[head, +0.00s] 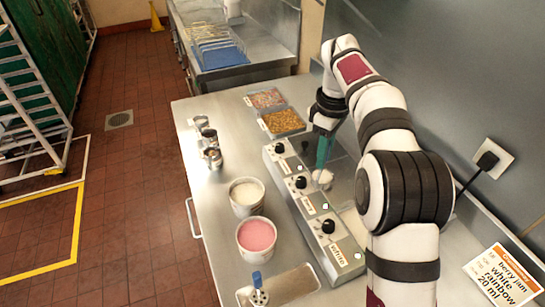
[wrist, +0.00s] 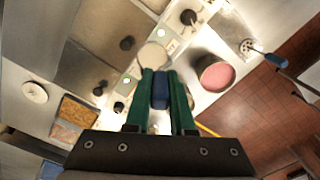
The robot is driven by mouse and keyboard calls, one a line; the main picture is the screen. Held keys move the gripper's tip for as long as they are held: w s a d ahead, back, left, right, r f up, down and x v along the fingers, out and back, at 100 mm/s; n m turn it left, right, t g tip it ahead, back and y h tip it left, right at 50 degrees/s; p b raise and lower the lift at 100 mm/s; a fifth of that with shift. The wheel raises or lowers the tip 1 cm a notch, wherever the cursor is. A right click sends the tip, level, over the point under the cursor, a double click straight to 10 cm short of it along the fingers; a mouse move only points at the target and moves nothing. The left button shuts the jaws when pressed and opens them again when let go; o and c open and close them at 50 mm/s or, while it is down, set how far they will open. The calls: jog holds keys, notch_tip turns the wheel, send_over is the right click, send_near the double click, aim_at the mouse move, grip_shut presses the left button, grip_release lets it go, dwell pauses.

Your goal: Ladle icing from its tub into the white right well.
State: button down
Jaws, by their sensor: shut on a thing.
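My gripper (head: 322,156), with green fingers, is shut on the blue handle (wrist: 160,92) of a ladle. The ladle's pale round bowl (head: 323,177) hangs below the fingers, over the row of dispenser panels near the middle one; it shows in the wrist view (wrist: 153,56) just beyond the fingertips. Its content looks white. The tub of white icing (head: 247,193) stands left of the panels, apart from the ladle. The wells behind the panels are partly hidden by my arm, and I cannot tell which is the white right one.
A tub of pink stuff (head: 256,236) stands in front of the white one. The panels carry black knobs (head: 328,226). Two topping trays (head: 283,121) lie behind. A sign (head: 503,275) reads "berry jam white rainbow 20 ml".

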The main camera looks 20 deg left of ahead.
jog(key=s+d+r+m, duration=0.2)
jog(key=s+d+m, duration=0.25)
jog(key=d, duration=0.45)
jog(key=s+d+r+m, duration=0.2)
jog(key=s+d+m, duration=0.2)
jog(key=d+m, duration=0.3)
jog(key=s+d+r+m, duration=0.2)
jog(key=s+d+m, duration=0.2)
jog(key=d, duration=0.6)
jog(key=w+a+f+m, duration=0.4)
jog(key=w+a, duration=0.2)
jog(key=a, duration=0.1)
jog(key=w+a+f+m, duration=0.3)
jog(key=w+a+m, duration=0.1)
jog(key=w+a, duration=0.25)
jog(key=s+d+f+t+y, duration=0.4)
jog(key=s+d+t+y, duration=0.3)
jog(key=t+y, duration=0.2)
jog(key=shift+s+d+f+y, duration=0.3)
jog(key=shift+s+f+y, duration=0.1)
jog(key=shift+y, duration=0.7)
dwell(1.7)
